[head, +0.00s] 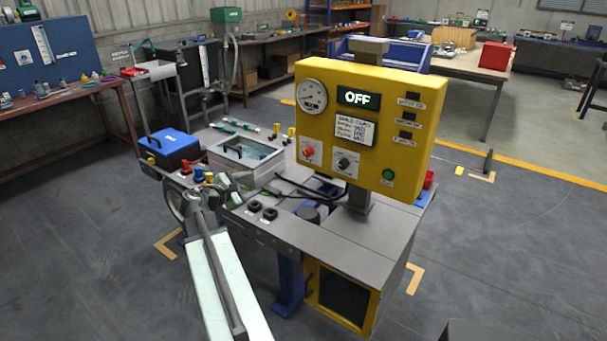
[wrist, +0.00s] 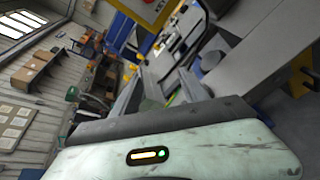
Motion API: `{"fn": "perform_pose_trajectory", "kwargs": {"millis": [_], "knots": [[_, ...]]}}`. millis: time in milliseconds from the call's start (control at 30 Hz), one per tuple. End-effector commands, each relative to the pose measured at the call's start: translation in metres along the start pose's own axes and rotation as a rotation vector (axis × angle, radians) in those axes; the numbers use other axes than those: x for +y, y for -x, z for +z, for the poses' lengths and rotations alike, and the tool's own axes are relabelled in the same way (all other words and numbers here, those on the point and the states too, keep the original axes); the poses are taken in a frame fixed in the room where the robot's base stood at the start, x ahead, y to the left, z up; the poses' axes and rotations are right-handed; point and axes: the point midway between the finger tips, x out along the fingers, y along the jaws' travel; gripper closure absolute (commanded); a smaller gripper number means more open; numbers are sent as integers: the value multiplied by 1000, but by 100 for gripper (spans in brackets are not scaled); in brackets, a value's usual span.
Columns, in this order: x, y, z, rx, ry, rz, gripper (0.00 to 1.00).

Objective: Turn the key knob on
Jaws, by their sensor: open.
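The yellow control panel (head: 420,120) stands on a grey post at the right of the bench, and its display (head: 358,98) reads OFF. A black knob (head: 344,163) sits low on its face, between a red knob (head: 309,152) and a green button (head: 388,174). I cannot tell for certain which knob is the key knob; the labels are too small to read. My gripper (head: 232,188) is open and empty over the left part of the bench, left of the panel and apart from it. In the wrist view, my gripper's fingers (wrist: 158,92) are spread, with only a corner of the yellow panel (wrist: 152,10) above.
A blue box (head: 170,150) and a clear-lidded case (head: 245,153) lie on the bench's left part. Two black knobs (head: 262,210) sit near its front edge. Black cables run towards the panel post. The floor around the bench is mostly open.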

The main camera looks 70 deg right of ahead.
Motion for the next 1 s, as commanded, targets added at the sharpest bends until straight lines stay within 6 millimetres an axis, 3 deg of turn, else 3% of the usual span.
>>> {"fn": "perform_pose_trajectory", "kwargs": {"millis": [33, 100, 233, 567, 900, 1000], "knots": [[-13, -40, 25, -91, 112, 24, 48], [-17, -71, 62, -191, 266, 49, 48], [-22, -98, 102, -294, 443, 61, 48], [-18, -111, 114, -317, 487, 63, 48], [-9, -166, 130, -316, 485, 62, 48], [-8, -174, 132, -314, 485, 64, 48]]}}
